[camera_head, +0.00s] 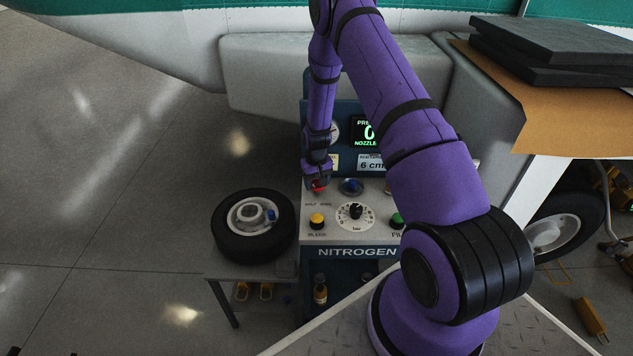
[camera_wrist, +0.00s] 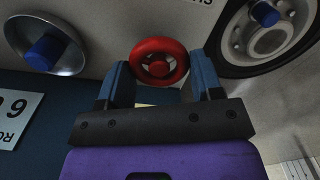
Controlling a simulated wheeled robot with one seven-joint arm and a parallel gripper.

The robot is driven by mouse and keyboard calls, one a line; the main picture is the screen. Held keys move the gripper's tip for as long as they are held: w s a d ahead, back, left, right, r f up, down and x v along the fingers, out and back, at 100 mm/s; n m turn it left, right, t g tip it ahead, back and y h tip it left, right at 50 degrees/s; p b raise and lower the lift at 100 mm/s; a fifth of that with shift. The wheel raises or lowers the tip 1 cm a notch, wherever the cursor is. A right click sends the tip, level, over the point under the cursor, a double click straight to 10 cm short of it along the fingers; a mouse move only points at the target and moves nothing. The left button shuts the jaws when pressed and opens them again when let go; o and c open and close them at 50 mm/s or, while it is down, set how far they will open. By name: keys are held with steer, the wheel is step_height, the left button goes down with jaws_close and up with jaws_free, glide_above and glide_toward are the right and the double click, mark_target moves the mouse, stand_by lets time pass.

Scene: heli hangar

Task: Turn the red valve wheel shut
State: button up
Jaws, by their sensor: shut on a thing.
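The red valve wheel (camera_wrist: 159,62) shows in the wrist view between the two fingertips of my gripper (camera_wrist: 162,78). It is a small spoked ring on the grey panel top. The fingers stand on either side of its rim, and my gripper is shut on it. In the head view the red wheel (camera_head: 319,186) is mostly hidden under my gripper (camera_head: 318,178), at the upper left of the nitrogen cart's panel (camera_head: 345,229). Small lettering lies below the wheel but is too small to read surely.
A blue knob (camera_head: 352,186) sits right of the wheel. A yellow button (camera_head: 317,221), a black dial (camera_head: 355,212) and a green button (camera_head: 397,219) are nearer. A tyre (camera_head: 252,226) lies on a stand at left. A display (camera_head: 368,131) rises behind the panel.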

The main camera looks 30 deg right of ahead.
mark_target(317, 183)
steer(key=shift+m, duration=0.5)
steer(key=o, duration=0.9)
steer(key=shift+o, duration=0.2)
step_height(317, 183, up, 11)
stand_by(0.5)
